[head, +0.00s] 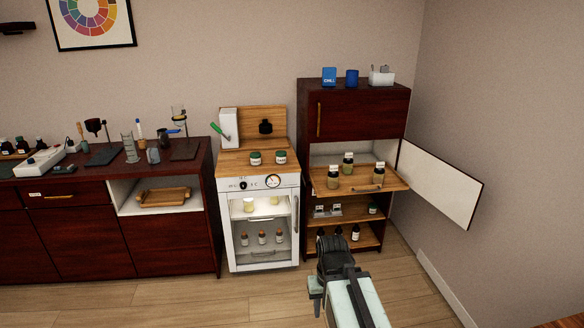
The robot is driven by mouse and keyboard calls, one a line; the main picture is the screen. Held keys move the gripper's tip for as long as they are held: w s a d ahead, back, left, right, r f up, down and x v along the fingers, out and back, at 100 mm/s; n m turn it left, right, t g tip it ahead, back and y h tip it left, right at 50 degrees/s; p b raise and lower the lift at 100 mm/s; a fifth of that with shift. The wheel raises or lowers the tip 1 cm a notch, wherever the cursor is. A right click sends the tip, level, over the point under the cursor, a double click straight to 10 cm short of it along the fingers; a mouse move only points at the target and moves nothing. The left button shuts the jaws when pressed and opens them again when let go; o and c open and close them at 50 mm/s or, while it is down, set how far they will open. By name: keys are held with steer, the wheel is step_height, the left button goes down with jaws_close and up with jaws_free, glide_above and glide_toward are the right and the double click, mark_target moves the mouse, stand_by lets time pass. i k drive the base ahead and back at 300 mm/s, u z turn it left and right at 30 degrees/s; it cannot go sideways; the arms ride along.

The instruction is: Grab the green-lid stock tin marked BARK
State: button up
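Two small tins with dark green lids and pale labels stand side by side on the wooden top of the white cabinet: a left tin (255,158) and a right tin (281,157). Another green-lidded container (373,208) sits on a lower shelf of the dark red cupboard. The label words are too small to read, so I cannot tell which is marked BARK. My gripper (335,246) is low in front of the cupboard, apart from these tins. It is seen from behind, and its fingertips cannot be made out.
The cupboard (354,105) has a pulled-out wooden shelf (350,184) with several jars. Its white door (440,183) stands open to the right. Several bottles stand inside the lit white cabinet (261,180). A dark red counter (75,240) with glassware is at left. The floor (190,300) in front is clear.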

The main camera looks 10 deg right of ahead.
mark_target(280, 155)
steer(key=z, duration=5.65)
steer(key=k, duration=0.9)
steer(key=u, duration=5.7)
